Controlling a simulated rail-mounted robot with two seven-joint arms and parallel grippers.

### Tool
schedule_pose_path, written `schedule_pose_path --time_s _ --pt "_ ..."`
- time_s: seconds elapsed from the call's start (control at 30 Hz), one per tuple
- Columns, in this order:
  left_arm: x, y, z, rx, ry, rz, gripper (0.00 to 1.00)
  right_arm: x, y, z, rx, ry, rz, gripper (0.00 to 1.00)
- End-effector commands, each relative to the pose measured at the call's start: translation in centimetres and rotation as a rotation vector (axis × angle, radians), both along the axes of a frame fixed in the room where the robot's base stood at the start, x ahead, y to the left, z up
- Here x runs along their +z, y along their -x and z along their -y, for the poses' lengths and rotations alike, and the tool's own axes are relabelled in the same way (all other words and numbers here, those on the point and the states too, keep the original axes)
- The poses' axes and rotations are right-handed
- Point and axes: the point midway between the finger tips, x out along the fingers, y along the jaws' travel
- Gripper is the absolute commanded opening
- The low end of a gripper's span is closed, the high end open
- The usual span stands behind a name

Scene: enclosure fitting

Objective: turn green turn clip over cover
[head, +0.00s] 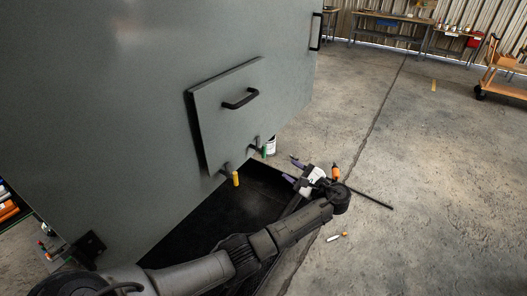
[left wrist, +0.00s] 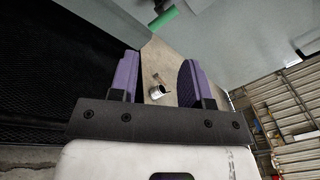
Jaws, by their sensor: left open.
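The grey cover (head: 228,112) with a black handle (head: 240,99) sits against the large grey enclosure (head: 120,90). The green turn clip (head: 263,151) is at the cover's lower right edge, its green grip hanging down. It also shows at the top of the left wrist view (left wrist: 163,18). A yellow turn clip (head: 236,178) is at the lower left edge. My left gripper (head: 290,168) is open and empty, to the right of and a little below the green clip, apart from it. Its purple fingers (left wrist: 158,72) point toward the enclosure. My right gripper is not in view.
A can (head: 271,146) stands on the floor behind the green clip. A black mat (head: 225,215) lies below the enclosure. Workbenches (head: 390,27) and a cart (head: 500,75) stand far back; the floor right is mostly clear.

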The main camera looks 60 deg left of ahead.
Motion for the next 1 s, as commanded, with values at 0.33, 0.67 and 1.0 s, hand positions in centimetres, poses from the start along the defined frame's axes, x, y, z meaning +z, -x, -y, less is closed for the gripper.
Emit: schedule_pose_path --time_s 0.33,0.67,1.0 --pt "0.1 -0.4 0.0 -0.022 0.157 -0.581 0.44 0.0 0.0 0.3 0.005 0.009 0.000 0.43" --pt "0.1 -0.1 -1.2 -0.019 0.189 -0.715 0.44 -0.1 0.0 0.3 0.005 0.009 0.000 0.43" --pt "0.1 1.3 -7.2 -0.018 0.188 -0.713 0.44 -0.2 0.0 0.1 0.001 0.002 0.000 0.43"
